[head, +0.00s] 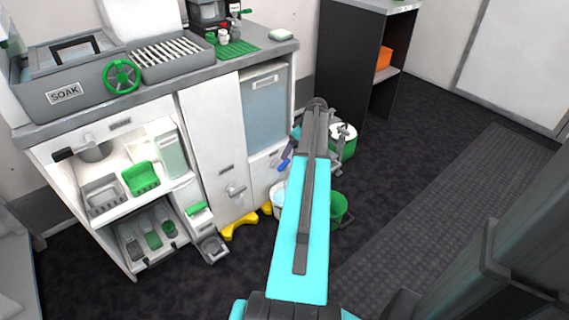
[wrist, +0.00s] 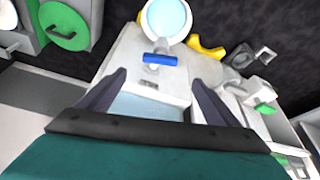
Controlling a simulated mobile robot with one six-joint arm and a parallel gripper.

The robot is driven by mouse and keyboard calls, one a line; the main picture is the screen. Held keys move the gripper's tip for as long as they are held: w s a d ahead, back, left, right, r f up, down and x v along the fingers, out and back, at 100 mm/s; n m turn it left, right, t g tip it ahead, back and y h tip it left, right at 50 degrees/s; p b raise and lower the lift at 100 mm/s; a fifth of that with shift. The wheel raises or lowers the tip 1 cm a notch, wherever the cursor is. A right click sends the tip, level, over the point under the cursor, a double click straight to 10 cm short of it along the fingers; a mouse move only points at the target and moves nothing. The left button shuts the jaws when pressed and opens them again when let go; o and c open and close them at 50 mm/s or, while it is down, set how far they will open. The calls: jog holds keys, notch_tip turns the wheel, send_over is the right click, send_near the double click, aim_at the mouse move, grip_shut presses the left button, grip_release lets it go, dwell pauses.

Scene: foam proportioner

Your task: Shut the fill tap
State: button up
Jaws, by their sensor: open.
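A tap with a blue bar handle (wrist: 160,59) is on the lower white panel of the cabinet, beside a round white bucket (wrist: 166,18); I take it for the fill tap. In the wrist view the bar lies crosswise. The blue handle also shows in the head view (head: 286,163), partly behind my arm. My gripper (wrist: 158,78) is open and empty. Its two dark fingers point toward the panel, with the blue handle ahead between their directions and apart from them. In the head view my arm hides most of the gripper.
A green-and-white container (head: 344,142) stands right of the arm.

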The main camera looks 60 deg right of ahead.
aim_at(284, 164)
jog(key=b+x, duration=0.2)
jog(key=x, duration=0.9)
jog(key=shift+f, duration=0.35)
jog(key=c, duration=1.1)
